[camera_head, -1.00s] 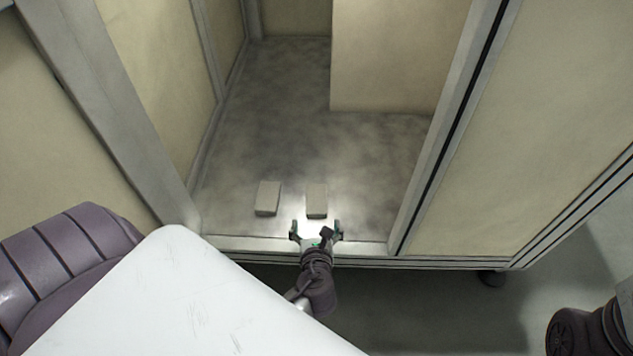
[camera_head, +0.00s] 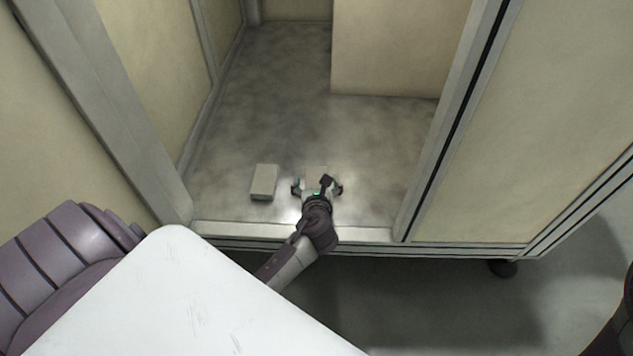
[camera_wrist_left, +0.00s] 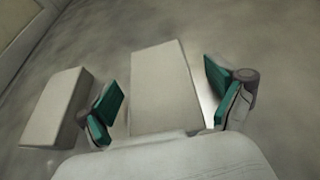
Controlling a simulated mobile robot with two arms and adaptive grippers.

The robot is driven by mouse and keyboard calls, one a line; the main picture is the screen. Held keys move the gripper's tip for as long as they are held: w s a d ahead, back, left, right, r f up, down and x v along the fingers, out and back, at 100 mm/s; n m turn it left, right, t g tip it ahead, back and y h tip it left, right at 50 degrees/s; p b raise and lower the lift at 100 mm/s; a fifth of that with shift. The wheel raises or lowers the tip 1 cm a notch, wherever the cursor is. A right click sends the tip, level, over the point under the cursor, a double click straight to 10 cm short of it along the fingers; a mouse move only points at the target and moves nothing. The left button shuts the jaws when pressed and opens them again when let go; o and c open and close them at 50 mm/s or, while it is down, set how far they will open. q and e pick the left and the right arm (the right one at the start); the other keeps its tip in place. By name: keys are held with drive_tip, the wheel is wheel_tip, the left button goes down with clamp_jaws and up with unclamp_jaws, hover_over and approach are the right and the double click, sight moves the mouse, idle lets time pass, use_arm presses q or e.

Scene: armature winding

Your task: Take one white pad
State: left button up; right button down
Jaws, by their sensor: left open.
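Two white pads lie on the grey cabinet floor. The left pad (camera_head: 264,181) stands clear of the gripper; it also shows at the left of the left wrist view (camera_wrist_left: 55,108). The right pad (camera_head: 316,172) is partly hidden by my left gripper (camera_head: 317,187) in the head view. In the left wrist view the right pad (camera_wrist_left: 163,88) lies between the two green-padded fingers (camera_wrist_left: 163,100), with a gap visible on the right side. The left gripper is open, its fingers on either side of the right pad. My right gripper is not in view.
The cabinet has a front sill (camera_head: 245,229), a left post (camera_head: 115,130) and a right post (camera_head: 455,125). A beige box-like panel (camera_head: 390,50) stands at the back right. The cabinet floor (camera_head: 270,100) behind the pads is clear.

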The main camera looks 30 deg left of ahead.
use_arm(q)
drive_tip(key=shift+w+a, duration=0.1)
drive_tip(key=c, duration=1)
drive_tip(key=shift+c, duration=0.2)
